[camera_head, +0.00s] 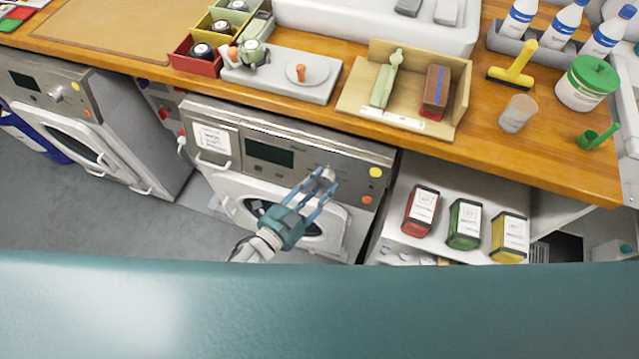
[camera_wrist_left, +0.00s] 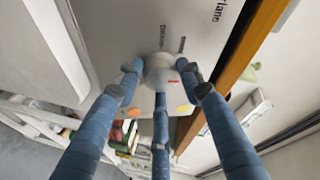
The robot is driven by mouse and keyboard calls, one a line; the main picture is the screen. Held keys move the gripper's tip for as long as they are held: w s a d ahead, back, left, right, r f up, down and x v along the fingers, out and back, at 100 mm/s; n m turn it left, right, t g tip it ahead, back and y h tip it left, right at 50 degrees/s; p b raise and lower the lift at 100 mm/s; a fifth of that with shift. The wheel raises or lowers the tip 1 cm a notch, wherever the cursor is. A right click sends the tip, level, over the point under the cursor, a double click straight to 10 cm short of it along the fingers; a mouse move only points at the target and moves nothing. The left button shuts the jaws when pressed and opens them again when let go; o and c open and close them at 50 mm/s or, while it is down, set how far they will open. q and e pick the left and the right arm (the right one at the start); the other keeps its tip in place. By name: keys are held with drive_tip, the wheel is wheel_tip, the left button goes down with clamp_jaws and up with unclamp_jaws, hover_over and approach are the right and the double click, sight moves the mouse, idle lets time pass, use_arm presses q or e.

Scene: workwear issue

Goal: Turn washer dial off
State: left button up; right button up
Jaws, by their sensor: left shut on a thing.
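The washer (camera_head: 270,135) in the middle stands under the wooden counter, with a grey front panel and a round door. Its silver dial (camera_head: 327,174) is on the panel, right of the dark display. The dial also shows in the left wrist view (camera_wrist_left: 159,66), with a small red mark at its lower right. My left gripper (camera_head: 323,180) has its blue fingers around the dial and is shut on it, partly hiding it. In the wrist view, printed labels sit above the dial. My right gripper is not in view.
A yellow button (camera_head: 375,172) and an orange button (camera_head: 366,199) are right of the dial. The wooden counter edge (camera_head: 430,147) overhangs just above the panel. A second washer (camera_head: 75,110) stands at left. A shelf with red, green and yellow boxes (camera_head: 464,222) is at right.

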use_arm(q)
drive_tip(key=shift+w+d+r, duration=0.15)
drive_tip(key=shift+w+r, duration=0.05)
drive_tip(key=shift+r, duration=0.25)
drive_tip(key=o, duration=1)
drive_tip(key=shift+o, duration=0.5)
drive_tip(key=shift+s+f, duration=0.1)
drive_tip(key=shift+f, duration=0.1)
drive_tip(key=shift+s+a+f, duration=0.1)
drive_tip(key=shift+s+a, duration=0.25)
drive_tip(key=shift+s, duration=0.1)
drive_tip(key=v, duration=1.1)
